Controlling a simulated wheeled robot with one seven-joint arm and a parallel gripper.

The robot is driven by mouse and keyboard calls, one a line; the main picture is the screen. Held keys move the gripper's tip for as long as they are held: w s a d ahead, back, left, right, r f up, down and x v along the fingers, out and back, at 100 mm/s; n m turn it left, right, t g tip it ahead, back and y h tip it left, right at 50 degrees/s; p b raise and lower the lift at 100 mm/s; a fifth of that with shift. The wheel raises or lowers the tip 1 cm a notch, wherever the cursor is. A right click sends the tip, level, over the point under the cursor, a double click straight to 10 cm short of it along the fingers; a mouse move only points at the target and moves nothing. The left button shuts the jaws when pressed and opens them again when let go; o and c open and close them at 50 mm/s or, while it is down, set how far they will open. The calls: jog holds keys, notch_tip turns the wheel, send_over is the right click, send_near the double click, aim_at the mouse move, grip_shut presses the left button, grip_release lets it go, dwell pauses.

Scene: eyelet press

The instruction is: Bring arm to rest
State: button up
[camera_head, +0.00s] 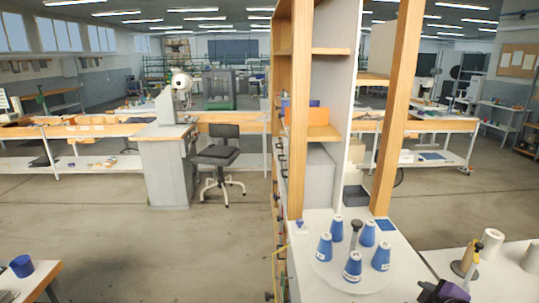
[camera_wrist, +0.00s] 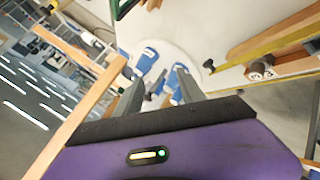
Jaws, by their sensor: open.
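My gripper (camera_head: 446,291) shows only in part at the bottom right edge of the head view, purple and black, over the white table. In the wrist view my gripper (camera_wrist: 158,88) has its two grey fingers apart, with nothing seen held between them. Past the fingers are blue cones (camera_wrist: 146,60) on the white table. In the head view several blue cones (camera_head: 353,267) stand upright in a ring around a dark-topped post (camera_head: 355,232) on a round white plate (camera_head: 322,270). The gripper is to the right of this ring, apart from it.
A tall wooden shelf (camera_head: 300,100) and a slanted wooden post (camera_head: 396,110) rise behind the cones. Cream spools (camera_head: 491,243) stand at the right. A blue cup (camera_head: 22,265) is on a table at the lower left. The floor (camera_head: 160,250) between is clear.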

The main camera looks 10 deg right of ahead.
jog(key=s+a+m+t+b, duration=0.4)
jog(key=s+a+m+t, duration=0.35)
jog(key=s+a, duration=1.25)
jog(key=s+a+f+g+y+b, duration=0.1)
jog(key=s+a+f+y, duration=0.1)
jog(key=s, duration=0.4)
jog(key=s+a+f+g+y+b, duration=0.1)
jog(key=s+a+f, duration=0.1)
jog(key=s+a, duration=0.2)
jog(key=s+n, duration=0.1)
jog(key=s, duration=0.2)
jog(key=shift+s+a+y, duration=0.2)
jog(key=shift+a+y, duration=0.05)
jog(key=shift+y, duration=0.15)
jog(key=shift+c, duration=0.8)
jog(key=shift+s+d, duration=0.1)
jog(key=shift+c, duration=0.3)
